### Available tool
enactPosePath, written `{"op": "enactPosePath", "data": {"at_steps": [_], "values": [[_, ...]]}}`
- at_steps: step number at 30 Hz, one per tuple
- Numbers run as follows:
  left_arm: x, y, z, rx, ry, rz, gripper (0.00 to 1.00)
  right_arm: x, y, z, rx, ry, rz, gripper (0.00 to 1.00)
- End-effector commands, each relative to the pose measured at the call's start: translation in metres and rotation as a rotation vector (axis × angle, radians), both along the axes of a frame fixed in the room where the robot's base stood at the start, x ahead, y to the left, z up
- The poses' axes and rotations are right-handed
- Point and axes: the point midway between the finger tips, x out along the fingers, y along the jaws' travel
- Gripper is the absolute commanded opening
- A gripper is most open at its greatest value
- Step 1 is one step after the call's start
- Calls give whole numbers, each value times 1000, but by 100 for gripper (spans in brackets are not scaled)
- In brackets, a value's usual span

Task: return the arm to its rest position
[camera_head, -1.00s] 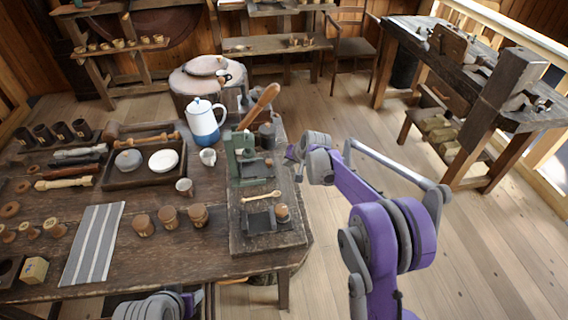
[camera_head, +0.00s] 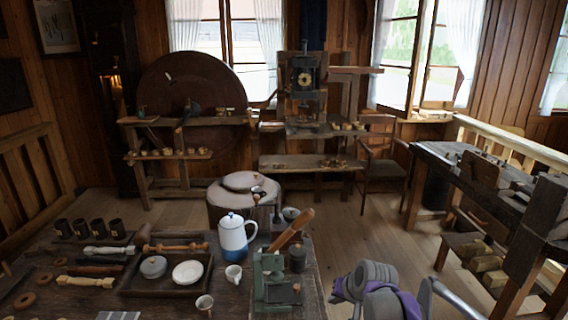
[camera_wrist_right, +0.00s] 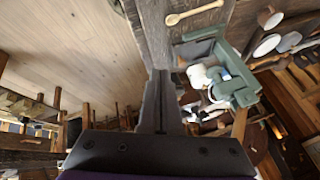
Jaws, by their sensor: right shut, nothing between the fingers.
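My right arm (camera_head: 385,297) shows at the bottom of the head view, right of the workbench, in grey and purple. Its hand end (camera_head: 345,288) points left toward the bench's right edge and stays apart from the things on it. In the right wrist view the two dark fingers of my right gripper (camera_wrist_right: 160,78) lie together, shut, with nothing between them. The bench edge and a green metal device (camera_wrist_right: 232,80) appear beyond the fingers. My left gripper is not in view.
The workbench (camera_head: 225,285) holds a green press-like device (camera_head: 272,280) with a wooden handle, a white and blue pot (camera_head: 235,238), a tray (camera_head: 130,290) and cups. A round stump stands behind. Another bench (camera_head: 435,155) is at the right. Open floor (camera_head: 400,245) lies between.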

Motion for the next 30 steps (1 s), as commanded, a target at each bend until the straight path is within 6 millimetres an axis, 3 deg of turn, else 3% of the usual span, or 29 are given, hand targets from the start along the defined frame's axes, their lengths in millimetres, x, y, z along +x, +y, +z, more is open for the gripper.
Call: {"op": "enactPosePath", "data": {"at_steps": [1, 8, 12, 16, 22, 30], "values": [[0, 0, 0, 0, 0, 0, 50, -28, -1, 6, -24, 2, 15, 0], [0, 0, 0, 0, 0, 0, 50, -138, -11, 10, -141, 8, 80, 0], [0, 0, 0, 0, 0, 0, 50, -204, -18, -3, -210, 13, 119, 0], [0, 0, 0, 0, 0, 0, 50, -255, -24, -22, -266, 19, 151, 0], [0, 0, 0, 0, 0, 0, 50, -298, -31, -44, -318, 24, 180, 0], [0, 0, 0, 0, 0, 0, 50, -305, -32, -49, -328, 25, 186, 0]]}}
